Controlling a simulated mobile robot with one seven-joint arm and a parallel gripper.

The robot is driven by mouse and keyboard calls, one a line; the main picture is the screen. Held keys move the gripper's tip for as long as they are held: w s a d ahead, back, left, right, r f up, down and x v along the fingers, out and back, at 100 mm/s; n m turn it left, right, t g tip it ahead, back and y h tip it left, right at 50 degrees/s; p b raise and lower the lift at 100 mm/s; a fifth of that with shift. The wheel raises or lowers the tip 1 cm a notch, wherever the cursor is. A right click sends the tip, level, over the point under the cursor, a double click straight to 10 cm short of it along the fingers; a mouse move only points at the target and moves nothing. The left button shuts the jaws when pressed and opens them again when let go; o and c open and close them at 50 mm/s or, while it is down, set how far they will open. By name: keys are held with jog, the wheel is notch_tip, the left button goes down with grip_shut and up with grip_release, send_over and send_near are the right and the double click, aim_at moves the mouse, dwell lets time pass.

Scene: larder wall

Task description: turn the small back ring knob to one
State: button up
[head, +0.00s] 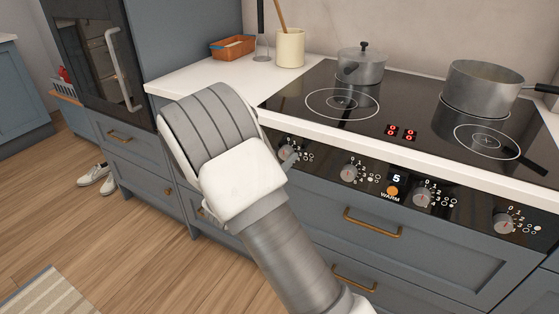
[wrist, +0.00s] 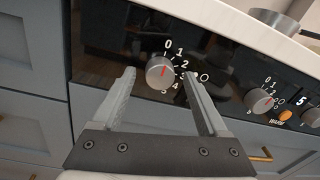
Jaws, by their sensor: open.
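The leftmost dial knob (wrist: 159,70) is round and grey with a red pointer, ringed by digits from 0 to 5. Its pointer aims up, close to 0. My gripper (wrist: 159,76) is open, with one finger on each side of this knob and a gap visible at both sides.
More knobs sit to the right: one (head: 348,173), another (head: 421,197) and a far one (head: 503,224). An orange WARM lamp (head: 392,191) glows under a 5. A larger pot (head: 482,90) stands at the back right. The white counter edge (head: 330,140) overhangs the panel.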

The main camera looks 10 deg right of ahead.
jog(key=shift+c, duration=0.4)
grip_shut()
jog(key=shift+m, duration=0.3)
jog(key=m+b, duration=0.1)
jog(key=m, duration=0.2)
jog(key=shift+f, duration=0.1)
jog(key=shift+d+m+b, duration=0.1)
jog(key=shift+m+b, duration=0.7)
jog(key=shift+m, duration=0.2)
jog(key=shift+o, duration=0.4)
grip_release()
